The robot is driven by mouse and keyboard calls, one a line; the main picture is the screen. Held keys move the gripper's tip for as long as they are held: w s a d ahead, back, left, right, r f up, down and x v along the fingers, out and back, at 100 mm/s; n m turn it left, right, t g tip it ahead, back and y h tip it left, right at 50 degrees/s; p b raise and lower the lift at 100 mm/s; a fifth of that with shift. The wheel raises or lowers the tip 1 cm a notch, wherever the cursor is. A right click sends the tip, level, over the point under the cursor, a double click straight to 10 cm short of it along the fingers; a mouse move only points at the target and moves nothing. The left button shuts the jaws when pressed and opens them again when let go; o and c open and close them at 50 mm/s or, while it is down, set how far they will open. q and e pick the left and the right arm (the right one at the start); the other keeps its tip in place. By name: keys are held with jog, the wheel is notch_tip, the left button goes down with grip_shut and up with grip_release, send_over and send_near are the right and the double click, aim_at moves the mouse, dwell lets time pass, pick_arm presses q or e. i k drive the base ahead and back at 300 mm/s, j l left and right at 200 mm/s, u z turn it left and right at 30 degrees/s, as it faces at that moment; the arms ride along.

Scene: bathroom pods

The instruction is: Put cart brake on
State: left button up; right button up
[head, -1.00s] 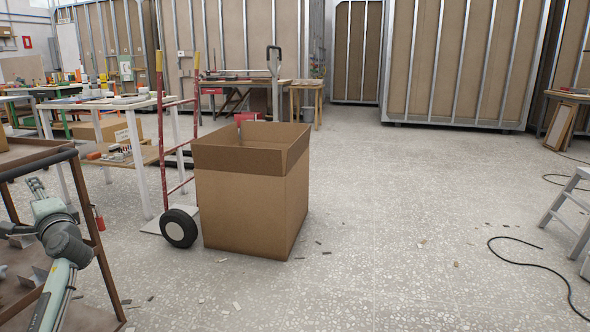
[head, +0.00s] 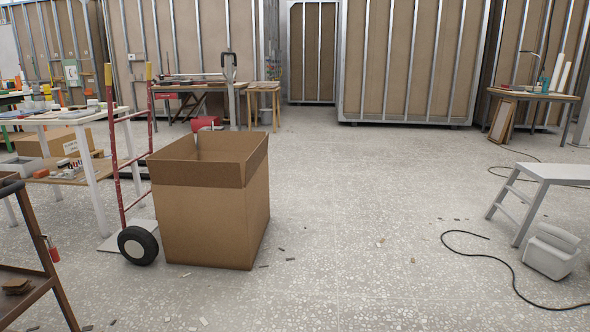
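A dark brown metal cart (head: 42,250) is cut off by the left edge of the head view. Its corner post, part of its top rail and a lower shelf show. A small red object (head: 52,250) hangs by the post; whether it belongs to the brake cannot be told. The cart's wheels are out of the frame, and no brake can be made out. Neither of my grippers is in view.
A large open cardboard box (head: 205,225) stands on the floor beside a red hand truck (head: 115,165) with a black wheel. At right are a white step stool (head: 545,175) and a black cable (head: 490,258) on the floor. The central floor is mostly clear.

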aim_at(54, 253)
jog(key=u, duration=1.8)
